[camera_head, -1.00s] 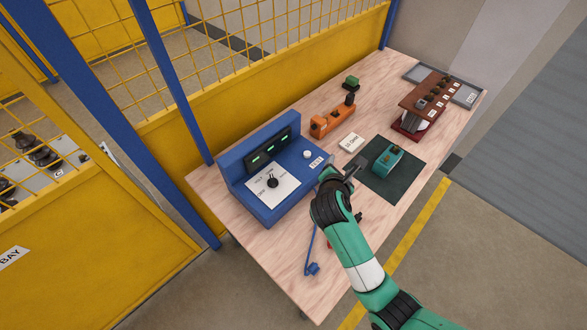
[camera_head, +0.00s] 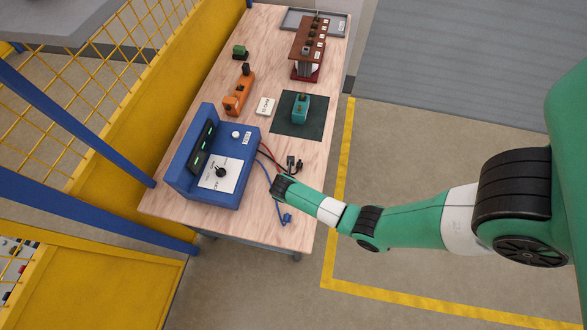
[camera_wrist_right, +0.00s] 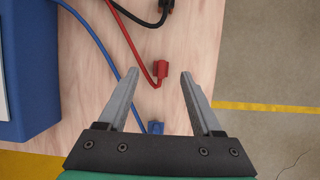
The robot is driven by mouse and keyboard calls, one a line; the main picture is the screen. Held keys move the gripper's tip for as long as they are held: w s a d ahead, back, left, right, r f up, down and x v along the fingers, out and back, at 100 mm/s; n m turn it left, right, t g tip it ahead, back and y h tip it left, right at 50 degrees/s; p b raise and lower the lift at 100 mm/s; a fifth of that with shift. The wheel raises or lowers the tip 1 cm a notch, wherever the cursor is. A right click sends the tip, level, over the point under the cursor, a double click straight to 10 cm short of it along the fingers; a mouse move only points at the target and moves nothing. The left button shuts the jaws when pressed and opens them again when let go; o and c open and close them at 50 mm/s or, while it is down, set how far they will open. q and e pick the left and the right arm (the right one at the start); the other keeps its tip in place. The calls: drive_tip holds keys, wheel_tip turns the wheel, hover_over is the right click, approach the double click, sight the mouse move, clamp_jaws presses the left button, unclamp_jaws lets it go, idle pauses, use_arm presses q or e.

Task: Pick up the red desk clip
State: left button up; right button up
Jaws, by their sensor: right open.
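The red desk clip (camera_wrist_right: 160,69) lies on the wooden table at the end of a red cable. In the right wrist view it shows between the fingertips of my right gripper (camera_wrist_right: 160,76), which is open and empty. The fingers do not visibly touch it, and their height above the table is unclear. In the head view my right gripper (camera_head: 293,163) is over the table's right side, beside the blue console; the red clip is not clearly visible there. My left gripper is not in view.
A blue clip (camera_wrist_right: 155,128) and a black clip (camera_wrist_right: 165,6) lie near the red one. The blue console (camera_head: 217,170) stands to the left. A teal device (camera_head: 301,108) sits on a dark mat (camera_head: 283,125) beyond. The table's right edge is close.

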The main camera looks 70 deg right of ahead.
drive_tip(key=b+x, duration=0.2)
drive_tip(key=x, duration=0.3)
drive_tip(key=shift+s+a+f, duration=0.1)
drive_tip(key=shift+s+f, duration=0.1)
drive_tip(key=shift+f, duration=0.05)
clamp_jaws()
